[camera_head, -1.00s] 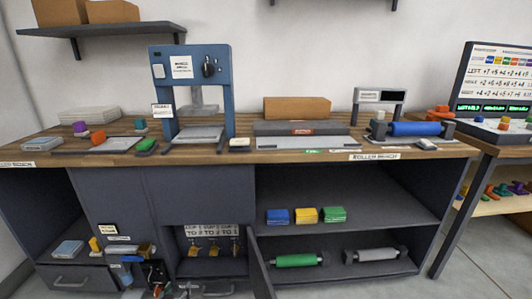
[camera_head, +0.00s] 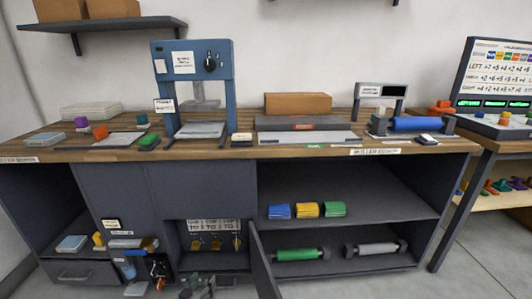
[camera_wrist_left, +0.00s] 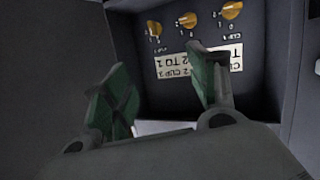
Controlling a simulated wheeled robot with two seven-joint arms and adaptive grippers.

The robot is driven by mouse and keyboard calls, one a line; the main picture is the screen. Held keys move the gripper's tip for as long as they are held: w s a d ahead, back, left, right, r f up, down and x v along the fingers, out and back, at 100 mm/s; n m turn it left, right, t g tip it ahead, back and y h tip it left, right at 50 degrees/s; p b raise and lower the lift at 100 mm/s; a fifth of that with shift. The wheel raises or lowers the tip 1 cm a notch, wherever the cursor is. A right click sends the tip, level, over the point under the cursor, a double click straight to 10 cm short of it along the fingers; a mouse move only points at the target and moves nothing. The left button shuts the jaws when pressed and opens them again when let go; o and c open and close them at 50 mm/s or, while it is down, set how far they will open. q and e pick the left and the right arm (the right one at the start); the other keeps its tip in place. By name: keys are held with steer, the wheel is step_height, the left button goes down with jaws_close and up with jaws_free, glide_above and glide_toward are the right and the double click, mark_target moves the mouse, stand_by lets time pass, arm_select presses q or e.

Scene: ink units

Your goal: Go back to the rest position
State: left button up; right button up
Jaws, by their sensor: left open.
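My left gripper (camera_head: 198,285) is low at the bottom edge of the head view, in front of the open compartment with the yellow knobs (camera_head: 215,244). In the left wrist view its two green-padded fingers (camera_wrist_left: 158,88) stand apart with nothing between them. Beyond them are the knobs (camera_wrist_left: 187,20) and a white label (camera_wrist_left: 198,62), which appears upside down. The fingers seem clear of the knobs, though the distance is hard to judge. My right gripper is in neither view.
An open cabinet door (camera_head: 262,262) stands just right of the compartment. A drawer (camera_head: 75,270) and small items, including a blue cup-like one (camera_head: 127,269), lie to the left. The wooden worktop (camera_head: 245,152) above carries a blue press (camera_head: 192,60). Floor shows at the right.

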arm_select(q)
steer(key=s+d+r+m+g+h, duration=0.3)
steer(key=s+d+r, duration=0.1)
steer(key=s+d, duration=0.35)
steer(key=s+d+r+m+g+h, duration=0.3)
steer(key=s+d+g, duration=0.1)
steer(key=s+d, duration=0.4)
steer(key=s+a+r+n+g+y, duration=0.2)
steer(key=s+a+n+y, duration=0.1)
steer(key=s+a, duration=0.3)
steer(key=s+a+r+n+g+y+p, duration=0.1)
steer(key=s+a+n+y, duration=0.1)
steer(key=s+a+y, duration=0.3)
steer(key=a+y, duration=0.1)
steer(key=a, duration=0.1)
steer(key=shift+s+a+r+n+g+y, duration=0.3)
steer(key=shift+s+a+r+n+g, duration=0.05)
steer(key=shift+r+n+g, duration=0.05)
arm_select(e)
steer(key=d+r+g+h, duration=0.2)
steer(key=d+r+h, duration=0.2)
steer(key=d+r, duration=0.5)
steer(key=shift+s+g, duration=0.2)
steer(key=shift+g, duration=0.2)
arm_select(q)
steer(key=shift+w+f+p, duration=0.15)
steer(key=shift+p, duration=0.45)
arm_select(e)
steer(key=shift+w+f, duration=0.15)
